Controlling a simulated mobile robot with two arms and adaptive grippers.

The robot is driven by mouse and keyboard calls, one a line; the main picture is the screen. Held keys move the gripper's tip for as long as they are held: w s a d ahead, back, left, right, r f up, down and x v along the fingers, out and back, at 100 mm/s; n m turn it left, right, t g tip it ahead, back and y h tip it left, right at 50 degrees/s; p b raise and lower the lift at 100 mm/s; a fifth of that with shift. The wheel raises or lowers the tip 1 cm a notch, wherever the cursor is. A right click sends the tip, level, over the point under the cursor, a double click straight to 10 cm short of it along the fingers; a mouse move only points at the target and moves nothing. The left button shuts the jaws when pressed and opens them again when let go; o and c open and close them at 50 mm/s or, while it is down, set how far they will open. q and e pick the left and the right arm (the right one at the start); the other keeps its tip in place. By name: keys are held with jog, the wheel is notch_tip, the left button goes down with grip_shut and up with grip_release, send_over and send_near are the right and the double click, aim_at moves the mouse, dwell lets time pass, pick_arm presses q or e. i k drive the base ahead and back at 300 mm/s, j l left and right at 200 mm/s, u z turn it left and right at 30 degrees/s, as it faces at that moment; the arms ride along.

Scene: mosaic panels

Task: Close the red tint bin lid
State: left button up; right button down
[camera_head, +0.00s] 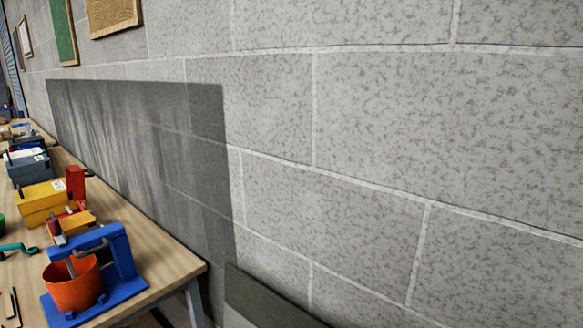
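A workbench (166,258) runs along the wall at the left. On it, a small upright red piece (76,182) stands at the right end of a yellow box (38,206). A low red object (68,221) with orange and dark parts lies in front of the yellow box. I cannot tell which of these red things is the tint bin or its lid, or whether a lid is open. Neither of my grippers is in view.
An orange-red bucket (72,291) stands in a blue stand (122,262) near the bench's end. A grey-blue box (28,167) sits farther back. A teal tool (14,249) lies at the left edge. A dark panel (250,297) stands by the wall, right of the bench.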

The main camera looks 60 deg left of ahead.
aim_at(75, 176)
jog(key=i+u, duration=0.1)
jog(key=u, duration=0.4)
jog(key=i+u, duration=0.1)
jog(key=u, duration=0.4)
jog(key=l+u, duration=0.1)
jog(key=u, duration=0.35)
jog(key=i+l+u, duration=0.1)
jog(key=u, duration=0.4)
